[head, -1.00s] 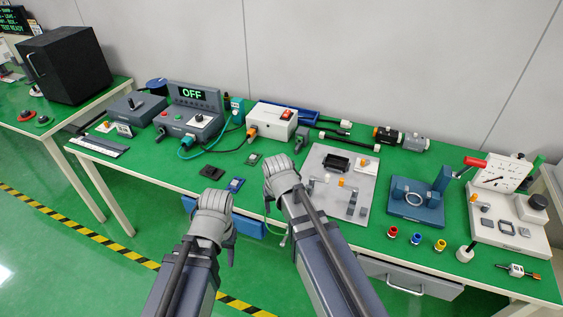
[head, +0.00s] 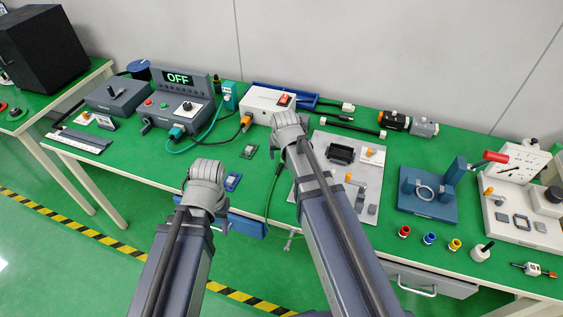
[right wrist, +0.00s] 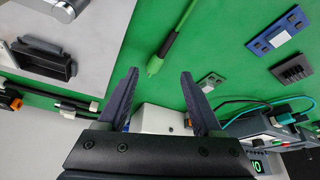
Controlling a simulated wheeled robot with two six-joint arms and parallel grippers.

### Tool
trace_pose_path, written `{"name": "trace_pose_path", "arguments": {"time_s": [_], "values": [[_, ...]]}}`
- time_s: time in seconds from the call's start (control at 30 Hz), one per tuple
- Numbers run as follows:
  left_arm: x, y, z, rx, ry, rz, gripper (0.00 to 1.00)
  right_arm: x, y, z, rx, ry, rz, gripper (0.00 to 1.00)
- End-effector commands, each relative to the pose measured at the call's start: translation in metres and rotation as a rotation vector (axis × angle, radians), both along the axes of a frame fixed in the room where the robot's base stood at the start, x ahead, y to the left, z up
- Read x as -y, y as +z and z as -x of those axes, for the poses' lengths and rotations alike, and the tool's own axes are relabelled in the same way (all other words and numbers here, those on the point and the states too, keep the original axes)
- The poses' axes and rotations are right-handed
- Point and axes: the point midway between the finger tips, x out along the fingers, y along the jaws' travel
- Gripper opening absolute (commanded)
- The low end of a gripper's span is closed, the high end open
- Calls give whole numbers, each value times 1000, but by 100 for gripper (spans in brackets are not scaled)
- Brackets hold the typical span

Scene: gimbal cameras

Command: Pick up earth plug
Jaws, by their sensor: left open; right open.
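A green plug with a dark sleeve on a green cable, which looks like the earth plug (right wrist: 157,60), lies on the green bench top in the right wrist view. My right gripper (right wrist: 159,73) is open and empty, with the plug's tip showing between and just beyond its fingertips. In the head view my right gripper (head: 290,130) is over the bench in front of the white box and partly hides that area. A green cable (head: 269,205) hangs over the bench's front edge. My left gripper (head: 207,176) is over the front edge, its fingertips mostly hidden.
A control unit reading OFF (head: 183,100) is farther left.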

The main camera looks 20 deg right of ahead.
Motion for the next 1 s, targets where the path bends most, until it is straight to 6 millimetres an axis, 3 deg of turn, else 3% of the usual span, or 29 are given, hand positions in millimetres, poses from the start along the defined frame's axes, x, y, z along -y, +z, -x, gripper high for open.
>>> {"name": "trace_pose_path", "arguments": {"time_s": [0.13, 0.47, 0.8, 1.0], "values": [[0, -18, 0, 0, 0, 0, 50, 1, -18, -6, 0, 0, 0, 67], [0, -25, 0, 0, 0, 0, 50, 3, -25, -10, -1, 0, 0, 67], [0, -64, 0, 0, 0, 0, 50, 10, -64, -27, 0, 0, 0, 67], [0, -65, 0, 0, 0, 0, 50, 11, -65, -28, 0, 0, 0, 67]]}}
